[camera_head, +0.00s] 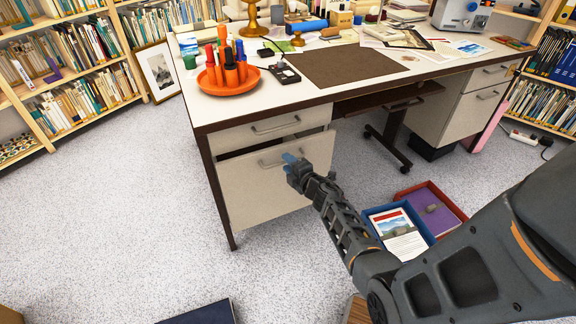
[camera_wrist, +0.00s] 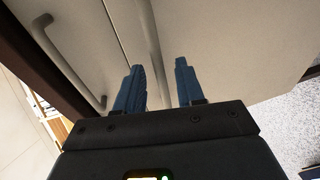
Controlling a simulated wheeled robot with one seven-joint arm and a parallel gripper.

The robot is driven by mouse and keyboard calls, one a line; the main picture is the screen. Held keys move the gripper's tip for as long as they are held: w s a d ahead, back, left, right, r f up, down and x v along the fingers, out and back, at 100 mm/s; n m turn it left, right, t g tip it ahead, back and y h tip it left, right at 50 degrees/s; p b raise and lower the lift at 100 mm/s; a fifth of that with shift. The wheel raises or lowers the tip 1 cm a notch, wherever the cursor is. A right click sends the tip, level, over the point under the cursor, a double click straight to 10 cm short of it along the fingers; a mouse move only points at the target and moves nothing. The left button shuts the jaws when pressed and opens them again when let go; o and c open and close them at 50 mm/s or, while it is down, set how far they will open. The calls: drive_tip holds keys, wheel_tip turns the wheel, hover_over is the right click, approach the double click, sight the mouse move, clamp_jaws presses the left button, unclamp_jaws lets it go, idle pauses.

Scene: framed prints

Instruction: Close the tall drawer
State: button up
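The tall drawer (camera_head: 250,198) is the lower, pale drawer in the desk's left pedestal. A dark gap shows above its front, which stands slightly out. My gripper (camera_head: 291,158) is at the upper part of this front, by its bar handle (camera_head: 268,163). In the wrist view my gripper (camera_wrist: 159,66) is open, with its two blue fingers apart. The tall drawer's handle (camera_wrist: 149,40) runs down between them, with the drawer front (camera_wrist: 235,50) behind. I cannot tell whether a finger touches the handle or front.
The shallow drawer (camera_head: 240,136) above looks shut; its handle (camera_wrist: 65,65) shows at left in the wrist view. A blue box (camera_head: 375,217) and a red box (camera_head: 455,207) lie on the floor right of the drawer. Floor in front and left is mostly clear.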

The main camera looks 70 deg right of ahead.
drive_tip(key=shift+w+d, duration=0.2)
drive_tip(key=shift+w, duration=0.05)
drive_tip(key=shift+c, duration=0.4)
clamp_jaws()
